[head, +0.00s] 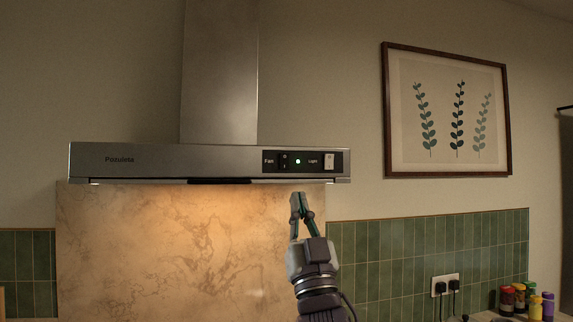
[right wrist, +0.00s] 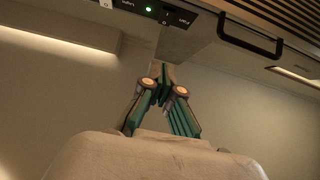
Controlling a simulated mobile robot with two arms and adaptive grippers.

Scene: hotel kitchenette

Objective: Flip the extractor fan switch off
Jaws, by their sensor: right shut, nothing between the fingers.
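The extractor hood (head: 150,163) is a steel unit on the wall, with a black control panel at its right front. The fan switch (head: 284,161) is a small dark rocker beside the "Fan" label; its position is too small to tell. A green indicator (head: 298,161) is lit to its right. My right gripper (head: 300,198) points up, shut and empty, in front of the backsplash and below the panel, apart from the switch in the picture. In the right wrist view its fingertips (right wrist: 162,72) are together, and the panel with its green light (right wrist: 148,9) shows at the top edge. My left gripper is out of view.
A white light switch (head: 328,161) sits at the panel's right end. The hood's lower edge overhangs the marbled backsplash (head: 150,250). A framed picture (head: 397,165), a plugged wall socket (head: 445,286) and colourful jars (head: 520,298) are to the right.

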